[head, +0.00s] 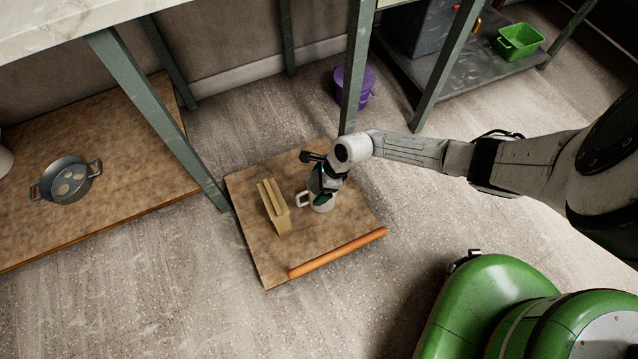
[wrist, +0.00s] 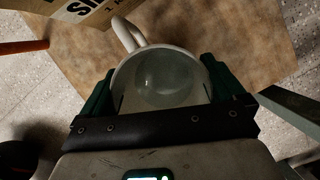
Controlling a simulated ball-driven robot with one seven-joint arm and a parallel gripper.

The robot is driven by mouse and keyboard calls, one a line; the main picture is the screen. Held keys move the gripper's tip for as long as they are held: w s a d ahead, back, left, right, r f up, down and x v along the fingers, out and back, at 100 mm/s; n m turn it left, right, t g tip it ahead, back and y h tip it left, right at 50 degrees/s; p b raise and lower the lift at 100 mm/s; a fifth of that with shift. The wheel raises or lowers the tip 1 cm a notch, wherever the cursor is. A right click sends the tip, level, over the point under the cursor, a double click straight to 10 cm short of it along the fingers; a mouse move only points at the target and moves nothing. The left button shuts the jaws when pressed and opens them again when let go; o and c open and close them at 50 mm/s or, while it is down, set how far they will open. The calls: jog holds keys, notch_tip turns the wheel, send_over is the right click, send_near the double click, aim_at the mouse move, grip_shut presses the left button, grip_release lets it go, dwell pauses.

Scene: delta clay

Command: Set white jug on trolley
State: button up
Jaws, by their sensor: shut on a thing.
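The white jug (head: 322,203) stands on or just over the brown trolley top (head: 268,252), with its handle to the left. My gripper (head: 321,186) comes down on it from above and is shut on it. In the wrist view the jug (wrist: 133,66) sits between the two green-padded fingers of my gripper (wrist: 163,92), its open mouth facing the camera and its handle at the upper left. I cannot tell whether its base touches the trolley. The trolley has an orange handle bar (head: 338,253) along its front edge.
A tan box or paper bag (head: 273,207) stands on the trolley just left of the jug. A steel table leg (head: 357,70) rises behind the trolley. A pan (head: 70,180) sits on a brown shelf at left. A purple bucket (head: 354,85) and green basin (head: 519,41) are farther back.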

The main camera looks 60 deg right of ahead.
jog(key=shift+f, duration=0.1)
jog(key=o, duration=1.6)
jog(key=shift+o, duration=0.2)
jog(key=p+v, duration=0.6)
jog(key=v, duration=0.6)
jog(key=shift+p, duration=0.3)
